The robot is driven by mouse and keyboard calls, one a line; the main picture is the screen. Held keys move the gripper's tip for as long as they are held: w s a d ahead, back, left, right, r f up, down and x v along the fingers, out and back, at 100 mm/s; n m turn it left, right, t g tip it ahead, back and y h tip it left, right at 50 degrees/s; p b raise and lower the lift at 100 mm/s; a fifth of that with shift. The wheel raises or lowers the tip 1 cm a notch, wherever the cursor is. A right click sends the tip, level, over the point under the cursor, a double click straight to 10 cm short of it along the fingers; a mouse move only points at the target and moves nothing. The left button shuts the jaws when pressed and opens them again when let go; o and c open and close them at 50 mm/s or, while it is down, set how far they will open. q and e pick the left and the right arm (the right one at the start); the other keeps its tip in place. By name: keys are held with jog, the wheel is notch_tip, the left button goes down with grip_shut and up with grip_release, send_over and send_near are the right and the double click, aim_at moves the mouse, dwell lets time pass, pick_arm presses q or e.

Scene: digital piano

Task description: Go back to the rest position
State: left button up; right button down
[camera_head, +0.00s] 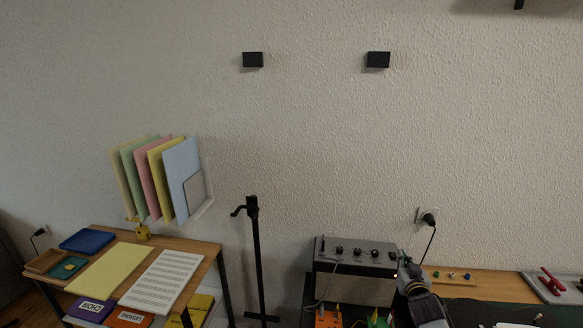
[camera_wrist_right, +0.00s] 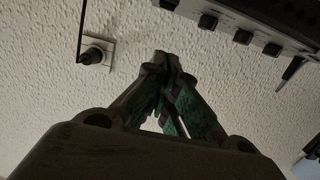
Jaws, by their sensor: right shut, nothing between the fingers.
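My right gripper (camera_head: 405,264) shows in the head view at the lower right, just in front of the right end of a grey amplifier box (camera_head: 355,248). Its fingertips point up and away from me. In the right wrist view, the fingers of this gripper (camera_wrist_right: 163,60) come together at the tips with nothing between them. The wall and the knobbed edge of the amplifier (camera_wrist_right: 262,12) lie beyond them; I cannot tell the exact gap. My left gripper is not in view.
A wall socket with a black plug (camera_head: 427,217) is behind my right gripper. A thin black stand (camera_head: 257,255) rises left of the amplifier. A wooden side table (camera_head: 205,252) holds papers and trays at the left. Orange and green pedals (camera_head: 327,319) sit below the amplifier.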

jog(key=s+a+f+n+g+y, duration=0.1)
jog(key=s+a+f+g, duration=0.3)
jog(key=s, duration=0.3)
jog(key=s+a+f+n+g+y, duration=0.1)
jog(key=s+a+f+g, duration=0.1)
jog(key=s+a+f, duration=0.35)
jog(key=s+a+n+g+y, duration=0.1)
jog(key=s+a+g, duration=0.1)
jog(key=s+a, duration=0.35)
jog(key=s+a+r+n+g, duration=0.1)
jog(key=s+a+g, duration=0.1)
jog(key=s, duration=0.6)
jog(key=s+a+n+g+y, duration=0.1)
jog(key=s+a+g, duration=0.15)
jog(key=s, duration=0.45)
jog(key=s+f+g, duration=0.1)
jog(key=s+f, duration=0.2)
jog(key=f, duration=3.1)
jog(key=s+d+f+g, duration=0.1)
jog(key=s+d+f, duration=0.2)
jog(key=s+f, duration=1.6)
jog(key=s, duration=0.3)
jog(key=shift+s+d, duration=0.15)
jog(key=shift+s, duration=0.1)
